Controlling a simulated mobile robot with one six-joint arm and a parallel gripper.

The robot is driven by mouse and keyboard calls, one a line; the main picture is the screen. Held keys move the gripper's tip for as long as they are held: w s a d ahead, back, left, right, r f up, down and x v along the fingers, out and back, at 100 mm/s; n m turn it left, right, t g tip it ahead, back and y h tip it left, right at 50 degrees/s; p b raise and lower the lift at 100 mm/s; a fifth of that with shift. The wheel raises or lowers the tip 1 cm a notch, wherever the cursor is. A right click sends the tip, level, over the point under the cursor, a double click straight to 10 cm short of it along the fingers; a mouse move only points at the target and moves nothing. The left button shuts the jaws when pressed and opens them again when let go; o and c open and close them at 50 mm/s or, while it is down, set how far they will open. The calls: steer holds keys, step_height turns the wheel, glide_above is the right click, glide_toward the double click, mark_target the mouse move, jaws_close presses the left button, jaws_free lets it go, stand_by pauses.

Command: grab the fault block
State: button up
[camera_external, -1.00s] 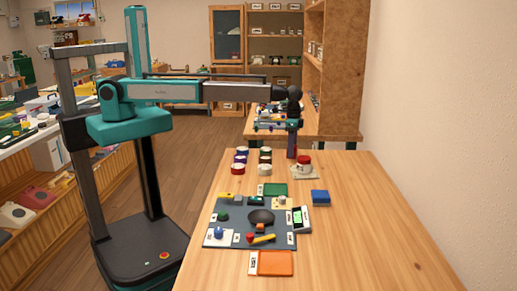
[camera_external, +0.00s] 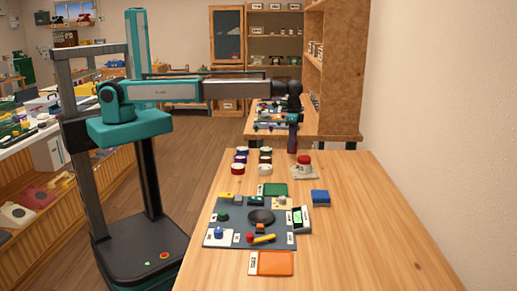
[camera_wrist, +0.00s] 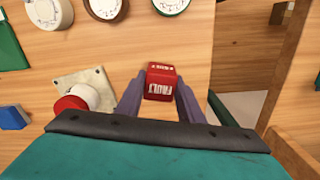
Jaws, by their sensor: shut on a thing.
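The fault block (camera_wrist: 161,80) is a small red block with white FAULT lettering, seen in the wrist view. My gripper (camera_wrist: 160,92) has its two purple fingers shut on it, one on each side. In the external view my gripper (camera_external: 292,147) hangs pointing down at the far end of the wooden table. The block cannot be made out there. Whether the block touches anything below is hard to tell.
A red button on a pale plate (camera_external: 303,172) is close to my gripper; it also shows in the wrist view (camera_wrist: 70,105). Several round dials (camera_external: 238,169) stand to the left. A grey board (camera_external: 225,238) with parts lies nearer. The table's right side is clear.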

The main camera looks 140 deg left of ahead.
steer(key=shift+r, duration=0.4)
steer(key=s+d+b, duration=0.1)
steer(key=s+d, duration=0.2)
steer(key=s+d+r+b, duration=0.1)
steer(key=s+d, duration=0.3)
steer(key=s+d+b, duration=0.2)
steer(key=s+d, duration=0.2)
steer(key=shift+s+d+r, duration=0.15)
steer(key=shift+r, duration=0.25)
